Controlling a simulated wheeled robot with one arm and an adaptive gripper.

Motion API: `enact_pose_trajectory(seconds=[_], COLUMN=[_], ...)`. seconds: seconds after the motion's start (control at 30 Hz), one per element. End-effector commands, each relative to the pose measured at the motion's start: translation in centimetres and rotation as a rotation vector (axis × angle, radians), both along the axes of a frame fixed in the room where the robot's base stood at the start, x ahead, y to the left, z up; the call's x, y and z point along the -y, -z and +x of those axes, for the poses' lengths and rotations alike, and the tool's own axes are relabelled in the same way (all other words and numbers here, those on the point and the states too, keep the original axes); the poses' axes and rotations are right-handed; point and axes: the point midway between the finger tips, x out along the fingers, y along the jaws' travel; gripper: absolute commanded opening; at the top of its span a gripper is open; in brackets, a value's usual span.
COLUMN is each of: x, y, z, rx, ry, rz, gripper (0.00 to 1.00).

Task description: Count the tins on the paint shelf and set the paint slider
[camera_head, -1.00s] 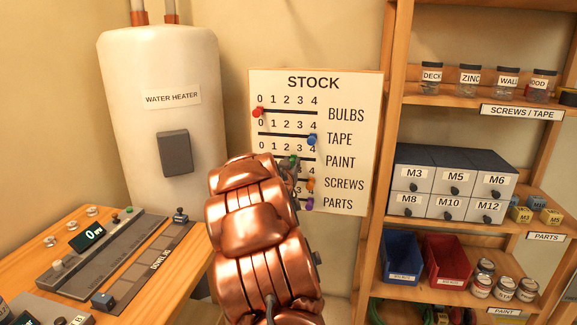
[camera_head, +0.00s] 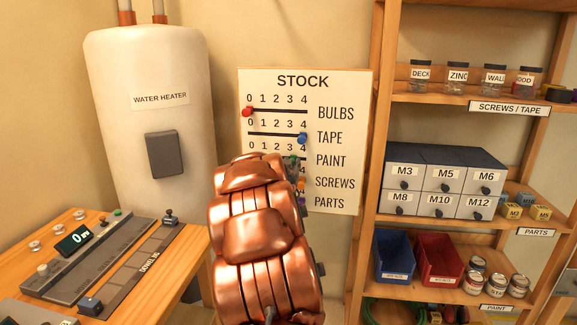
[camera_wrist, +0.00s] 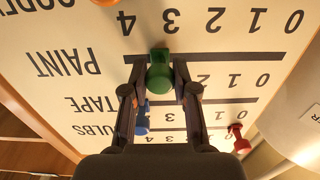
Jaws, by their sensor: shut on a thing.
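The STOCK board (camera_head: 345,90) hangs on the wall with labelled number rows and slider knobs. My gripper (camera_wrist: 160,75) is shut on the green paint slider knob (camera_wrist: 159,60). This knob sits on the PAINT row near 3; the fingers hide part of the numbers, so I cannot tell whether it is exactly there. The knob is partly hidden by my arm in the head view. The paint tins (camera_head: 498,284) stand in a small cluster on the paint shelf (camera_head: 470,298), several of them, one behind others.
Red bulbs knob (camera_head: 247,111) is at 0 and blue tape knob (camera_head: 302,138) at 4. Orange screws knob (camera_head: 301,186) is lower right. Blue bin (camera_head: 395,258) and red bin (camera_head: 438,262) stand left of the tins. A water heater (camera_head: 150,70) is left.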

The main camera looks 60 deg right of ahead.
Motion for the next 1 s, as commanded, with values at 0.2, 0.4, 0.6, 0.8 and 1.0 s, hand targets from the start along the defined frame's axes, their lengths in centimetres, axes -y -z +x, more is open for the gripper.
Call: enact_pose_trajectory(seconds=[0.2,0.4,0.6,0.8,1.0], x=[0.3,0.5,0.7,1.0,1.0], y=[0.1,0.1,0.1,0.1,0.0], z=[-0.8,-1.3,-1.9,-2.5,-2.5], rx=[0.001,0.0,0.0,0.0,0.0], ry=[0.002,0.001,0.001,0.001,0.0], rz=[0.001,0.0,0.0,0.0,0.0], gripper=[0.14,0.14,0.14,0.14,0.44])
